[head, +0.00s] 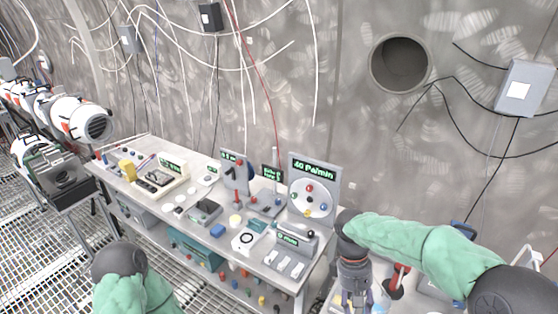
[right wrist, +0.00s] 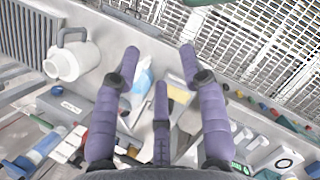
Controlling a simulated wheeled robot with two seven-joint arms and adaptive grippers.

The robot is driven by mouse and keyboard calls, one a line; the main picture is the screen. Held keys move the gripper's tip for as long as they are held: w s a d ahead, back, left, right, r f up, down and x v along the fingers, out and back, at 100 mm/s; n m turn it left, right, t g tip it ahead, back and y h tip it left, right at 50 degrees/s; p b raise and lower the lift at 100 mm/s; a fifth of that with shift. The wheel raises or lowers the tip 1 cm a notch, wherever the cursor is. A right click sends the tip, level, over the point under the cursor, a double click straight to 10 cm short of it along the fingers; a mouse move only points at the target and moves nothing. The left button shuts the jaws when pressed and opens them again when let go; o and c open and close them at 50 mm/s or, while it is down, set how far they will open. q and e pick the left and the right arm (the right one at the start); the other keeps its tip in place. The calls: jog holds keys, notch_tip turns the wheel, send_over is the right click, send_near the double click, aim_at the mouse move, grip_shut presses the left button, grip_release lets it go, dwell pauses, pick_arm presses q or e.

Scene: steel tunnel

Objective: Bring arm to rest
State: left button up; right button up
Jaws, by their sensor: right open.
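My right arm (head: 420,245), in a green sleeve, reaches in from the right in the head view and bends down at its dark wrist. My right gripper (head: 356,290) hangs at the right end of the long workbench. In the right wrist view its purple fingers (right wrist: 160,72) are spread apart with nothing held between them. A clear and blue bottle (right wrist: 140,82) and a yellow-and-white box (right wrist: 179,93) lie beyond the fingers. My left arm (head: 122,275) shows only as a green sleeve and dark joint at the bottom left; its gripper is out of frame.
The workbench (head: 150,202) carries panels, a dial board (head: 313,187) and small parts. A white jug (right wrist: 72,60) stands by the right gripper. A grey wall with a round hole (head: 400,64) rises behind. Grating floor (head: 40,270) lies left.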

pick_arm(q)
jog(key=shift+w+f+b, duration=0.2)
jog(key=shift+f+b, duration=0.3)
jog(key=shift+f, duration=0.05)
jog(key=shift+w+f+b, duration=0.2)
jog(key=shift+f+b, duration=0.25)
jog(key=shift+f, duration=0.05)
pick_arm(e)
jog(key=s+a+f+m+t+y, duration=0.1)
jog(key=s+a+f+m+y, duration=0.1)
jog(key=f, duration=0.9)
jog(key=s+a+f+m+t+y, duration=0.1)
jog(key=s+a+f, duration=0.3)
jog(key=f, duration=0.7)
jog(key=s+a+f+m+t+y, duration=0.2)
jog(key=s+a+f+m, duration=0.1)
jog(key=f, duration=0.8)
jog(key=shift+s+a+m+t+y, duration=0.3)
jog(key=shift+s+a+m, duration=0.1)
jog(key=shift+s, duration=0.3)
jog(key=shift+r, duration=0.1)
